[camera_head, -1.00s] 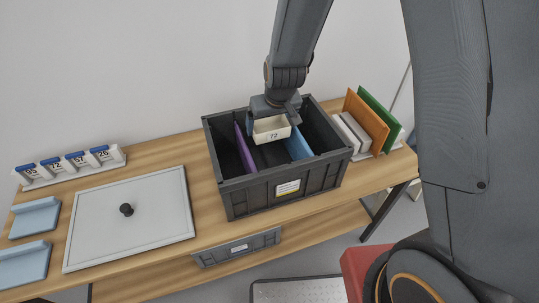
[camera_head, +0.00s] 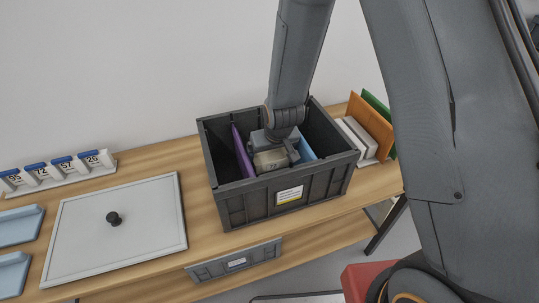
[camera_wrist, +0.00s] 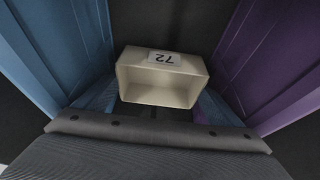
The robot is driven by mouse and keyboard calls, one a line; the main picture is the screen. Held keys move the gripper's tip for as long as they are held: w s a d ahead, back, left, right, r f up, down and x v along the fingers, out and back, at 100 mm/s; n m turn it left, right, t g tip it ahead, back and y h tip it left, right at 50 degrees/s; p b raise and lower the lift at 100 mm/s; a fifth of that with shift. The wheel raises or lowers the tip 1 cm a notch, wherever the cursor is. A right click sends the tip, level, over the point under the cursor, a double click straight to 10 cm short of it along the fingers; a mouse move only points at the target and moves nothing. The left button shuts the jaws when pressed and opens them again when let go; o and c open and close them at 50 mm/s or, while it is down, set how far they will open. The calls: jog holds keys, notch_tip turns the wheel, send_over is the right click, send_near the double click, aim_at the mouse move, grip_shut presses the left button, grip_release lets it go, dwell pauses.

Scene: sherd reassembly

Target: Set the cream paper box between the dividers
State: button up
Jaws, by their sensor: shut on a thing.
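The cream paper box (camera_head: 270,160) is down inside the dark grey crate (camera_head: 232,209), between the purple divider (camera_head: 243,152) on the left and the blue divider (camera_head: 306,149) on the right. My gripper (camera_head: 273,146) is shut on it, inside the crate below the rim. In the wrist view the cream box (camera_wrist: 161,77) is upright with an open top and a label reading 72. There the blue divider (camera_wrist: 62,45) is left and the purple divider (camera_wrist: 272,55) is right, with gaps to the box. Whether the box touches the crate floor cannot be told.
A grey lid (camera_head: 80,224) with a black knob lies left of the crate. Numbered blue-and-white tags (camera_head: 63,167) stand behind it. Light blue pieces (camera_head: 14,228) lie at far left. A rack with an orange panel (camera_head: 369,127) and a green panel stands right of the crate.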

jog(key=shift+f, duration=0.2)
jog(key=shift+f+b, duration=0.3)
jog(key=shift+f, duration=0.15)
jog(key=o, duration=0.8)
jog(key=shift+s+f, duration=0.1)
jog(key=shift+o, duration=0.2)
